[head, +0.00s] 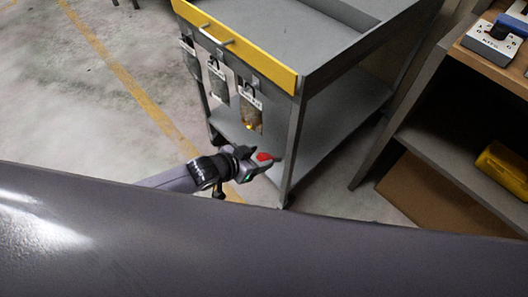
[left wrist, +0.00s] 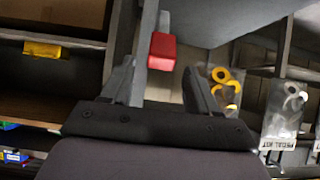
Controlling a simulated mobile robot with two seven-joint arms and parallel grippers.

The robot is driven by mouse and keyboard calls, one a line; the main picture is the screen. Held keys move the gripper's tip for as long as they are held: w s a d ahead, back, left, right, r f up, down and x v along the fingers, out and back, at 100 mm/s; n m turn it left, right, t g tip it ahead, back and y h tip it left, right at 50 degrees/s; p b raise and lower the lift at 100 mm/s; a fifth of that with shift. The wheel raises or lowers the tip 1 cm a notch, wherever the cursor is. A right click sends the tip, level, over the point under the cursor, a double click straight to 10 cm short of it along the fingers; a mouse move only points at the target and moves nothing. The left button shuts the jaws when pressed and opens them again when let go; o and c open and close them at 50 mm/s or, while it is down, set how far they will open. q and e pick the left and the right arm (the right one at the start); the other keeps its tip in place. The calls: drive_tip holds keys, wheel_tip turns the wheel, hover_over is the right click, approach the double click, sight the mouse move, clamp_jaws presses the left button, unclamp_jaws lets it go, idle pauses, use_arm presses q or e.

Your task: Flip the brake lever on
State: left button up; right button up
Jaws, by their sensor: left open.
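The brake lever, a small red block (head: 264,157), sits low at the near corner leg of the grey cart (head: 297,150). In the left wrist view the red lever (left wrist: 162,52) shows just beyond and between my open fingers, with no clear contact. My left gripper (head: 255,164) is open and close to the lever from the left in the head view; its two fingers also show in the left wrist view (left wrist: 160,82). The lever's mount is hard to make out. My right gripper is not in view.
Bags with labels (head: 250,106) hang on the cart's side below a yellow edge (head: 250,55) with a handle. A wooden-topped shelf unit (head: 490,65) stands at the right, with a yellow object (head: 503,168) on a lower shelf. Open floor lies at the left.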

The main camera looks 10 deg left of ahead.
use_arm(q)
drive_tip(key=shift+v, duration=1.15)
drive_tip(key=shift+r, duration=0.15)
drive_tip(key=s+d+r+n+t+p, duration=0.1)
drive_tip(key=s+r+n+p, duration=0.1)
drive_tip(key=s+r+p, duration=0.4)
drive_tip(key=s+a+r+n+y+p, duration=0.2)
drive_tip(key=s+a+n+y, duration=0.1)
drive_tip(key=s+a, duration=0.6)
drive_tip(key=shift+s+a+t+y, duration=0.4)
drive_tip(key=shift+a+y, duration=0.3)
drive_tip(key=shift+a, duration=0.55)
